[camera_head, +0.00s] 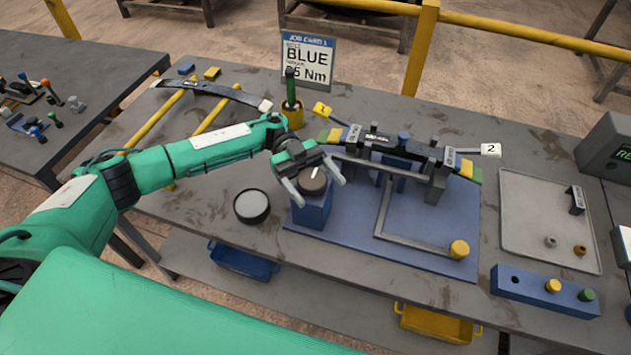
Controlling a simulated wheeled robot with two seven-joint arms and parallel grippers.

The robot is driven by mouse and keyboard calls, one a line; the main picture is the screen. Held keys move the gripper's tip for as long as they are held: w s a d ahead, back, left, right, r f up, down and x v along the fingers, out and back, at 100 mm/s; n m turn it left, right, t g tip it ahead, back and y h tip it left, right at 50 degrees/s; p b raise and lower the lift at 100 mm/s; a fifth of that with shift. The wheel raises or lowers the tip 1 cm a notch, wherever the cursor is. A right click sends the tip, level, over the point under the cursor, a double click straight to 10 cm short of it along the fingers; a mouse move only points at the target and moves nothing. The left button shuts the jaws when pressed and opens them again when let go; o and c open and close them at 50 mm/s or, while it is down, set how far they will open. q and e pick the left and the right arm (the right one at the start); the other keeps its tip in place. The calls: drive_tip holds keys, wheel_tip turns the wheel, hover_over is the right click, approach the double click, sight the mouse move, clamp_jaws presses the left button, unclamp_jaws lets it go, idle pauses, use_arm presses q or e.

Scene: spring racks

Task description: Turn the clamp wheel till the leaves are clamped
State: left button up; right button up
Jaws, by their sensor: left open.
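The clamp wheel (315,186) is a dark round knob with a white mark on top of a blue block (312,212). My left gripper (319,191) is open above the wheel, with one finger on each side of it; I cannot tell whether they touch it. The dark leaves (392,146) lie across the fixture on the blue base plate (425,215), with coloured ends and tags "1" (322,110) and "2" (490,151). How tightly the leaves are pressed together is not clear. My right gripper is not in view.
A black round dish (252,206) sits left of the block. A job card (307,60) reads "BLUE". A grey tray (520,215) and blue peg block (545,291) are at right.

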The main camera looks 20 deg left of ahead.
use_arm(q)
drive_tip(key=shift+w+a, duration=0.1)
drive_tip(key=b+v, duration=0.2)
drive_tip(key=v, duration=0.2)
drive_tip(key=b+v, duration=0.1)
drive_tip(key=v, duration=0.3)
drive_tip(key=shift+w+f+b, duration=0.1)
drive_tip(key=shift+f+b, duration=0.15)
drive_tip(key=shift+b, duration=0.15)
drive_tip(key=b, duration=0.2)
approach(305, 171)
drive_tip(key=shift+w+f, duration=0.1)
drive_tip(key=shift+f, duration=0.15)
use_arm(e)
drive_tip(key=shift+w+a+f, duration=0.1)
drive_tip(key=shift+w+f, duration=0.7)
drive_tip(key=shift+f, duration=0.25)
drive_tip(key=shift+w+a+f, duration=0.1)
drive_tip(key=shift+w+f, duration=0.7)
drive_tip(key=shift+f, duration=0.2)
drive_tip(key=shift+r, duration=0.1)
